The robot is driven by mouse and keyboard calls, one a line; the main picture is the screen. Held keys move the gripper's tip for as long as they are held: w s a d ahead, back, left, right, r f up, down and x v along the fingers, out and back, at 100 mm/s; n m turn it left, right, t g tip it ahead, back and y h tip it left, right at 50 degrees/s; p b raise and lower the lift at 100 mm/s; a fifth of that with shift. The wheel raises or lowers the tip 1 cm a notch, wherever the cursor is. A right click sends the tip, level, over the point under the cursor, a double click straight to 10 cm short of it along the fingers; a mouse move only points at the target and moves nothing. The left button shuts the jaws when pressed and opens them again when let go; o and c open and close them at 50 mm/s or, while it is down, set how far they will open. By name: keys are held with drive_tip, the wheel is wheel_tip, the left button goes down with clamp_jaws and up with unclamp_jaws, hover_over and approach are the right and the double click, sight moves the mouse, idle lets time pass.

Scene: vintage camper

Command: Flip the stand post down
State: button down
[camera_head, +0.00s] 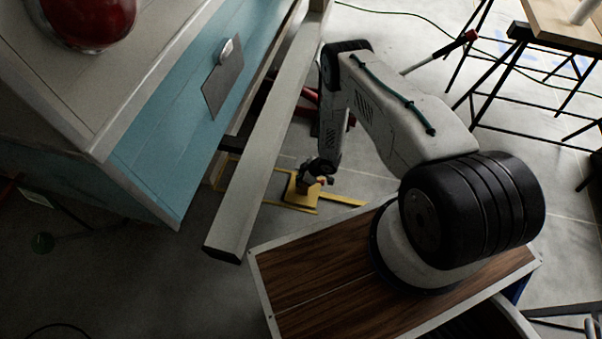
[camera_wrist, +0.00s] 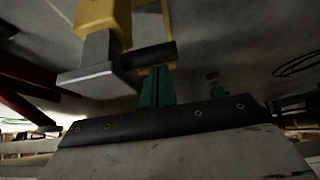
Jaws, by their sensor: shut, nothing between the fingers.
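A yellow stand (camera_head: 301,199) is on the concrete floor beside the camper in the head view. In the wrist view, a yellow post (camera_wrist: 103,15) with a grey block (camera_wrist: 98,72) at its end is at the upper left. A dark rod (camera_wrist: 150,56) sticks out from it to the right. I cannot tell for sure which part is the stand post.
A long grey beam (camera_head: 262,150) runs along the blue camper wall (camera_head: 180,130) left of my arm. Red parts (camera_head: 307,96) are behind my arm. A table on black legs (camera_head: 565,22) is at the upper right. Open floor lies between.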

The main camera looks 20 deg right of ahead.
drive_tip(key=shift+s+f, duration=0.15)
drive_tip(key=shift+f, duration=0.05)
drive_tip(key=shift+r, duration=0.1)
drive_tip(key=r, duration=0.2)
drive_tip(key=w+r, duration=0.1)
drive_tip(key=r, duration=0.1)
drive_tip(key=shift+a, duration=0.35)
drive_tip(key=v, duration=1)
drive_tip(key=shift+a, duration=0.2)
drive_tip(key=shift+r, duration=0.1)
